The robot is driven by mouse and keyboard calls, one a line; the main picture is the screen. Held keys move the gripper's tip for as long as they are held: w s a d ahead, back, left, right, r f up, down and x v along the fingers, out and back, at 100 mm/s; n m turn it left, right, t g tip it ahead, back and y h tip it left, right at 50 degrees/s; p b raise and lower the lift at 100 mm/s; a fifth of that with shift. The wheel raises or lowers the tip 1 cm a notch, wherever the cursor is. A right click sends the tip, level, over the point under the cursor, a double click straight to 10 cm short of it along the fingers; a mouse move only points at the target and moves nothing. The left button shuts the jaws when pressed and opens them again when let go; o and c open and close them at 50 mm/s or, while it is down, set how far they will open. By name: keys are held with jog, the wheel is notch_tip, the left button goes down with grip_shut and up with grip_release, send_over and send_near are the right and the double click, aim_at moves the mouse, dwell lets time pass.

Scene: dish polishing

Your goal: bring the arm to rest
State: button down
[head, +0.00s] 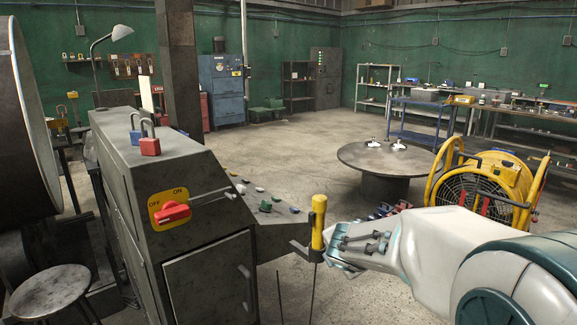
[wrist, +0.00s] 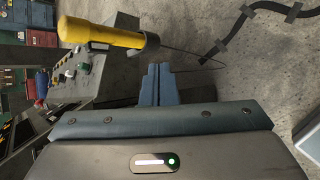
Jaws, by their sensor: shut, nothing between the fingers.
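My arm reaches in from the right edge of the head view, with its white and teal links at the lower right. My gripper is at the arm's far end, just right of a yellow-handled tool (head: 318,222). In the wrist view my gripper (wrist: 157,72) shows two blue fingers closed together with nothing between them. The yellow handle also shows there (wrist: 100,34), left of and beyond the fingertips, with a gap between. The tool stands upright in a dark holder on the side of the grey machine.
The grey machine (head: 205,245) with a red switch (head: 171,213) and padlocks (head: 149,145) stands left of my gripper. A round table (head: 352,156) and a yellow-framed fan (head: 480,185) are beyond the arm. A stool (head: 50,292) is at lower left. Open floor lies mid-room.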

jog(key=s+d+r+m+g+h+p, duration=0.1)
jog(key=s+d+r+m+g+p, duration=0.15)
jog(key=s+m, duration=0.5)
jog(key=s+d+r+m+g+h+p, duration=0.1)
jog(key=s+d+m+g, duration=0.15)
jog(key=s+m, duration=0.5)
jog(key=s+a+m+g+y+p, duration=0.2)
jog(key=s+m, duration=0.6)
jog(key=s, duration=0.4)
jog(key=shift+a+f+y, duration=0.25)
jog(key=shift+y, duration=0.35)
jog(key=shift+w, duration=0.1)
